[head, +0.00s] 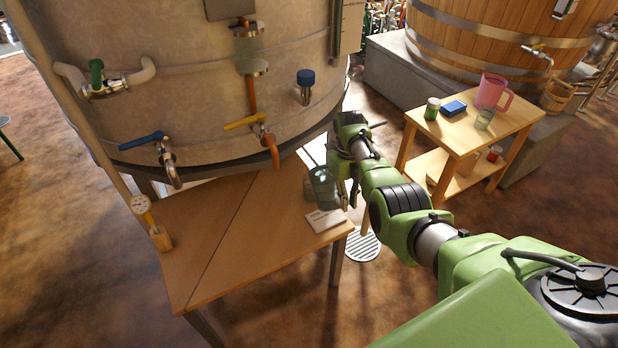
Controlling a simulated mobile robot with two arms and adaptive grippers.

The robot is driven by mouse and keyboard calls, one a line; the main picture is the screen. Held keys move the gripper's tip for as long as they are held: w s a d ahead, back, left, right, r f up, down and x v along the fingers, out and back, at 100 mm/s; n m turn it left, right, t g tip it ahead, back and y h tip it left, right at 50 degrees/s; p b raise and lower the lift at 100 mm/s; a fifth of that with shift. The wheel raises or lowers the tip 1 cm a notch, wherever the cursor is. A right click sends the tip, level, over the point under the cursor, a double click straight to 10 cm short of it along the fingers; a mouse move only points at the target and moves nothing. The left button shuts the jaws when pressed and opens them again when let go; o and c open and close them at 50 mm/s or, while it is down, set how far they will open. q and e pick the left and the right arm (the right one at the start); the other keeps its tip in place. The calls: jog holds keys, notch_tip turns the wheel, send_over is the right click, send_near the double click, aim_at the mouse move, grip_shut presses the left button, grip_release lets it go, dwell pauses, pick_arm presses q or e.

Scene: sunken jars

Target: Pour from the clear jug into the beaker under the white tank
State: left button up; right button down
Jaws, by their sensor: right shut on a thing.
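The white tank (200,75) fills the upper left, with several taps on its side. A wooden table (235,255) stands partly under it. My right gripper (338,165) is over the table's right end, shut on a see-through vessel that appears to be the clear jug (323,188). The jug looks roughly upright; its handle and its gap above the table are hard to see. I cannot make out a separate beaker under the tank; the gripper and jug may hide it. My left gripper is not in view.
A side table (455,130) at the right holds a pink jug (492,92), a glass (484,119), a green jar (432,108) and a blue block (453,107). The table's front middle is clear.

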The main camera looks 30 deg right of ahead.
jog(key=shift+d+r, duration=0.15)
jog(key=shift+r, duration=0.3)
jog(key=shift+w+r+b, duration=0.1)
jog(key=shift+r+b, duration=0.1)
jog(key=shift+b, duration=0.3)
jog(key=shift+r+g+b, duration=0.5)
jog(key=shift+r+b, duration=0.2)
jog(key=shift+b, duration=0.05)
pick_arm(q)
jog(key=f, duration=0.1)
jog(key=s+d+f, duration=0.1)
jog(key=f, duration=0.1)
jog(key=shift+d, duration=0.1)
pick_arm(e)
jog(key=shift+r, duration=0.25)
jog(key=shift+b, duration=0.8)
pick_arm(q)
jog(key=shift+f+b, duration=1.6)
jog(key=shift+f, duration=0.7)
pick_arm(e)
jog(key=shift+w+r+g, duration=0.2)
jog(key=shift+r+g, duration=0.2)
jog(key=shift+r, duration=0.05)
